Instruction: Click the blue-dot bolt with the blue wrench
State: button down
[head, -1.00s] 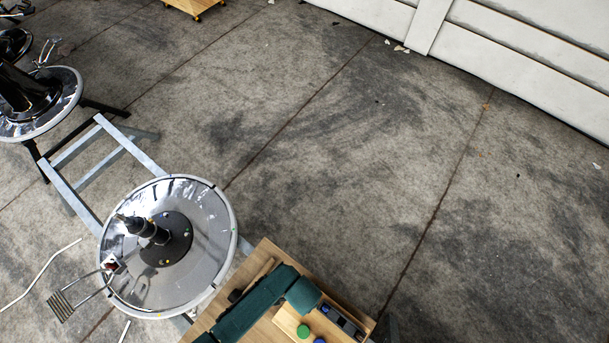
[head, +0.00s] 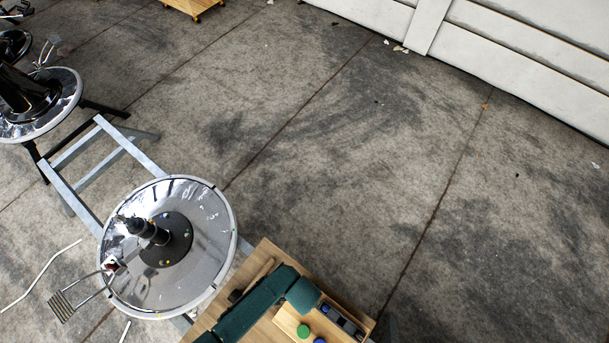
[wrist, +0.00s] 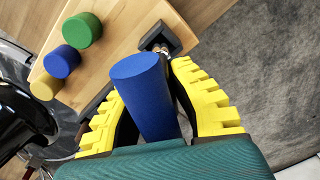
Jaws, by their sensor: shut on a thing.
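In the wrist view my gripper (wrist: 155,110), with yellow ribbed fingers, is shut on the blue wrench by its thick blue round handle (wrist: 145,95). Most of the tool beyond the handle is hidden. In the head view the fingers and the held wrench are not visible; only my teal arm shows at the bottom. The chair base, a round shiny metal disc (head: 205,265), lies left of my arm. Its black hub (head: 178,238) carries small bolts with coloured dots around a dark post. The blue dot is too small to pick out surely.
A wooden work surface (head: 268,252) lies under my arm. On it stand a green round handle (wrist: 82,30), another blue one (wrist: 61,62) and a yellow one (wrist: 45,86). A dark block (wrist: 160,37) sits at the board's edge. A wire-like footrest (head: 62,306) juts from the disc.

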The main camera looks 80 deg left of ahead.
jog(key=shift+f+b, duration=1.25)
jog(key=shift+f, duration=0.65)
dwell(0.5)
jog(key=c, duration=1)
grip_release()
jog(key=shift+c, duration=0.2)
